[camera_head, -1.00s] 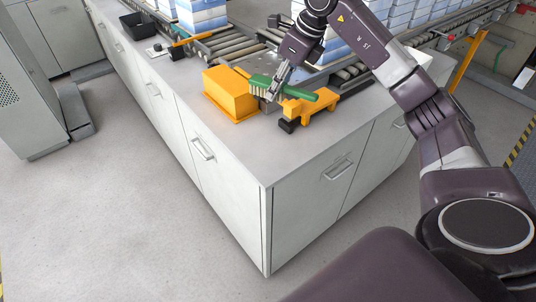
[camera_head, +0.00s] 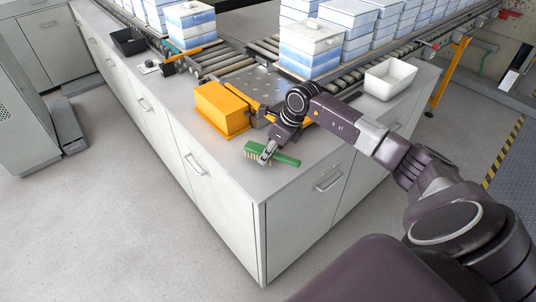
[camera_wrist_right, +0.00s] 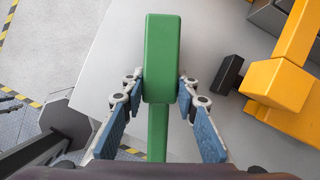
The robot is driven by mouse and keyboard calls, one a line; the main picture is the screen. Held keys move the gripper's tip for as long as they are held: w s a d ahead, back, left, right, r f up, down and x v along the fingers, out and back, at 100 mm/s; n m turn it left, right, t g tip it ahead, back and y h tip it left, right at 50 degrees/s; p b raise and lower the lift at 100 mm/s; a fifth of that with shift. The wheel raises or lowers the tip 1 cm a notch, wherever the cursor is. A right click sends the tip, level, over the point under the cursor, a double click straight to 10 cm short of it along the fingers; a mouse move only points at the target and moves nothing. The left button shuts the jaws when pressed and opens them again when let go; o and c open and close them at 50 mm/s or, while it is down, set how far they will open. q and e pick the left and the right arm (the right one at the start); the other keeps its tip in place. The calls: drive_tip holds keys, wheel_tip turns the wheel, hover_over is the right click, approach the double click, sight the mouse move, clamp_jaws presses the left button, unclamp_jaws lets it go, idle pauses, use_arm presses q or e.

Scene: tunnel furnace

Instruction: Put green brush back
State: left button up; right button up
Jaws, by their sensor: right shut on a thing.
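The green brush (camera_head: 286,160) is in my right gripper (camera_head: 267,153), near the front edge of the grey counter. Its bristles point down at the left end; I cannot tell whether they touch the counter. In the right wrist view the green brush (camera_wrist_right: 162,58) runs lengthwise between the fingertips of my right gripper (camera_wrist_right: 160,92), which are shut on its sides. An orange fixture with a black knob stands beside it in the wrist view (camera_wrist_right: 275,85). My left gripper is not in view.
An orange box (camera_head: 222,108) stands on the counter (camera_head: 215,150) behind the brush. A white bin (camera_head: 390,78) is at the back right. Blue-and-white boxes (camera_head: 310,48) stand around the roller conveyor (camera_head: 222,62). The counter's front corner is clear.

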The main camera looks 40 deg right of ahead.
sight(281, 156)
drive_tip(key=shift+f, duration=0.9)
drive_tip(key=o, duration=1.2)
drive_tip(key=shift+r, duration=0.25)
drive_tip(key=b+v, duration=0.3)
drive_tip(key=v, duration=0.7)
drive_tip(key=shift+s+d+r+b, duration=0.1)
drive_tip(key=shift+s+r+b, duration=0.1)
drive_tip(key=shift+b, duration=0.15)
drive_tip(key=shift+s+d+r, duration=0.1)
drive_tip(key=shift+s+r, duration=0.1)
drive_tip(key=shift+r, duration=0.45)
